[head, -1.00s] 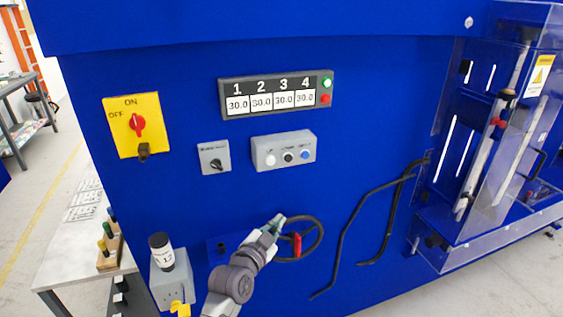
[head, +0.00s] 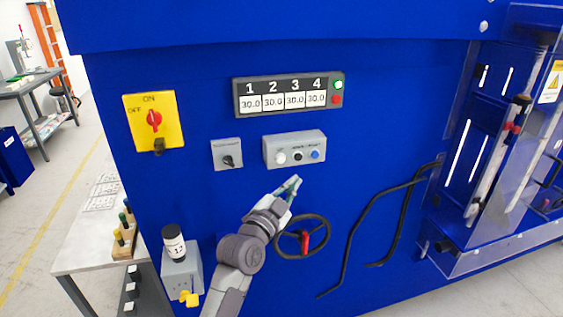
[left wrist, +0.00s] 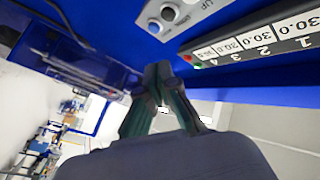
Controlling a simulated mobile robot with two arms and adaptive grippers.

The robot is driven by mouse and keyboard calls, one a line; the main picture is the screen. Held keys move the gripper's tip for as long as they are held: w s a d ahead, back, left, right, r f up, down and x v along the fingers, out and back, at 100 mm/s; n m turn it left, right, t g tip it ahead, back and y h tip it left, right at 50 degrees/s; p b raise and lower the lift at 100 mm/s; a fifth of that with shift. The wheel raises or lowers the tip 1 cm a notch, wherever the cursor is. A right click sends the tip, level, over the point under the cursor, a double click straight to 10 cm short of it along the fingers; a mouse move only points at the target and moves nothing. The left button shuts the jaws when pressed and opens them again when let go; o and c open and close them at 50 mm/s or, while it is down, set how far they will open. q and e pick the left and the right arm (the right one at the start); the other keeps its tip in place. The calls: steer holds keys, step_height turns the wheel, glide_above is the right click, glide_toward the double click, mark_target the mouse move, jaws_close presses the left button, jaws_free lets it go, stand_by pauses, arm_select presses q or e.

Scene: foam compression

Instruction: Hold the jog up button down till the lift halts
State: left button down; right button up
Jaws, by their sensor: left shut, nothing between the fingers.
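A grey button box (head: 295,150) is on the blue machine front, with a white button (head: 280,158), a black button (head: 298,157) and a blue button (head: 316,155) in a row. Its small labels are not readable in the head view. The box also shows at the top of the left wrist view (left wrist: 190,8), cut off, with letters like "UP" beside the buttons. My left gripper (head: 295,181) is shut and empty, just below the box and apart from the buttons in the picture. It also shows in the left wrist view (left wrist: 158,72). My right gripper is out of view.
A four-number display (head: 287,94) reading 30.0 is above the box. A selector switch (head: 227,155) and a yellow ON/OFF switch (head: 154,120) are to its left. A black handwheel (head: 302,237) is below my gripper. Bent black bars (head: 352,235) stand to its right.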

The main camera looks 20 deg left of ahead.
mark_target(281, 159)
arm_select(q)
steer(key=w+a+b, duration=0.4)
steer(key=w, duration=0.2)
steer(key=shift+w+a, duration=0.3)
steer(key=shift+w, duration=0.05)
steer(key=shift+f, duration=0.1)
stand_by(1.1)
steer(key=shift+w+a, duration=0.2)
steer(key=shift+w, duration=0.1)
steer(key=shift+w+a+b, duration=0.25)
steer(key=shift+w+b, duration=0.1)
steer(key=shift+b, duration=0.2)
stand_by(5.0)
